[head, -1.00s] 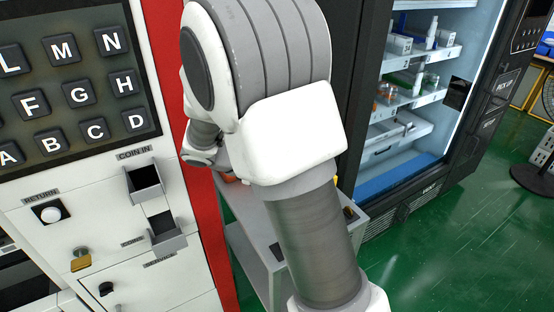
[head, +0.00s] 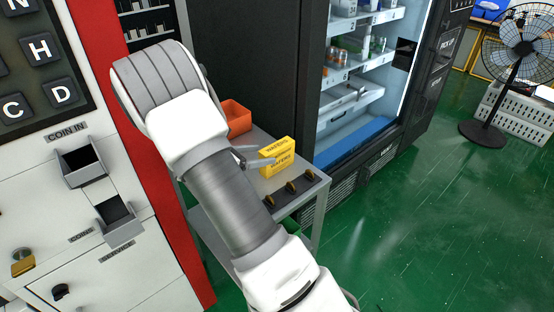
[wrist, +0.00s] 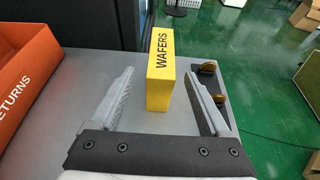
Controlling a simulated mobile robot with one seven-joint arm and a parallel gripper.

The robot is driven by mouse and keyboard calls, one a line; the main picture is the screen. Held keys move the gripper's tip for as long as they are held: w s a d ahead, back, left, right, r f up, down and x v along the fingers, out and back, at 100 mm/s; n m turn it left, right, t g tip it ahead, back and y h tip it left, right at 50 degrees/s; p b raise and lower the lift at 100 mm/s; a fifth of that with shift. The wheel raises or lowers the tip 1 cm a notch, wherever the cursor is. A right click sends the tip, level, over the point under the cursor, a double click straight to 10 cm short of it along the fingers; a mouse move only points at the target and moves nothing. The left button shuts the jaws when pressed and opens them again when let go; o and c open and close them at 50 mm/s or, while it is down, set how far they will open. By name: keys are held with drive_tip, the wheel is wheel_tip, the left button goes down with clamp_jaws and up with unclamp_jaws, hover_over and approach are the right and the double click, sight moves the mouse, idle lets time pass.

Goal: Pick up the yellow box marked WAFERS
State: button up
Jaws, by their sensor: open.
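The yellow box marked WAFERS (head: 278,157) stands upright on the grey cart top (head: 258,138) in the head view. In the wrist view the yellow box (wrist: 160,72) stands just ahead, between the lines of my two fingers, with its near end around the fingertips. My gripper (wrist: 158,88) is open and empty, one finger on each side of the box's near end. I see a gap on both sides. In the head view my gripper (head: 256,156) is at the box's left side, partly hidden by my arm.
An orange bin marked RETURNS (wrist: 24,70) stands left on the cart; it also shows in the head view (head: 236,118). A dark holder with brown pieces (head: 292,189) lies right of the box. The vending machine's lit cabinet (head: 350,90) stands behind.

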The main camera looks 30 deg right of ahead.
sight(277, 153)
drive_tip(key=b+x, duration=0.1)
drive_tip(key=x, duration=0.6)
drive_tip(key=shift+d+f, duration=0.1)
drive_tip(key=shift+d, duration=0.05)
clamp_jaws()
